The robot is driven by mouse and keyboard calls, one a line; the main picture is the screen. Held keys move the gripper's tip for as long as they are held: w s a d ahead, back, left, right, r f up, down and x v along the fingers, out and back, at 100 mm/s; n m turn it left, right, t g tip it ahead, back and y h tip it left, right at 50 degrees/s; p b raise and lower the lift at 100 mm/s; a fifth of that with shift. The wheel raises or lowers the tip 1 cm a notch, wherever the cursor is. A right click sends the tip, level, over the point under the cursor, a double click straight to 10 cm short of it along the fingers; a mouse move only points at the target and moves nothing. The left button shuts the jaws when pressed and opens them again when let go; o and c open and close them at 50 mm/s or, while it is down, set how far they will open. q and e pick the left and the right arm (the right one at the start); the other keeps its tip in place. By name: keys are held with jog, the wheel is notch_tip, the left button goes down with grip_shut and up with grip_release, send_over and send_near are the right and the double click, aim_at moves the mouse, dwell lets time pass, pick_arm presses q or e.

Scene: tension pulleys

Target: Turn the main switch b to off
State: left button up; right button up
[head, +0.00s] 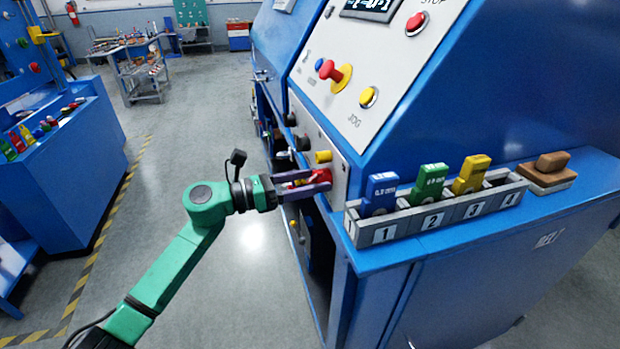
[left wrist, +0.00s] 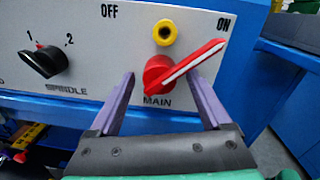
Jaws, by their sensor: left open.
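The main switch is a red rotary knob (left wrist: 160,73) with a white-striped handle on a white panel in the left wrist view. Its handle points up and right, toward the ON label (left wrist: 223,25); the OFF label (left wrist: 109,11) is at upper left. In the head view the red switch (head: 322,176) is partly hidden by my left gripper. My left gripper (head: 306,184) is open, its purple fingers on either side of the knob. The fingers also show in the left wrist view (left wrist: 163,95); whether they touch the knob I cannot tell. My right gripper is not in view.
A yellow round part (left wrist: 164,32) sits just above the switch. A black spindle knob (left wrist: 45,62) is to its left. In the head view a numbered grey rack (head: 440,212) with colored blocks stands on the blue ledge to the right.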

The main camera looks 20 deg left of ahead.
pick_arm(q)
grip_shut()
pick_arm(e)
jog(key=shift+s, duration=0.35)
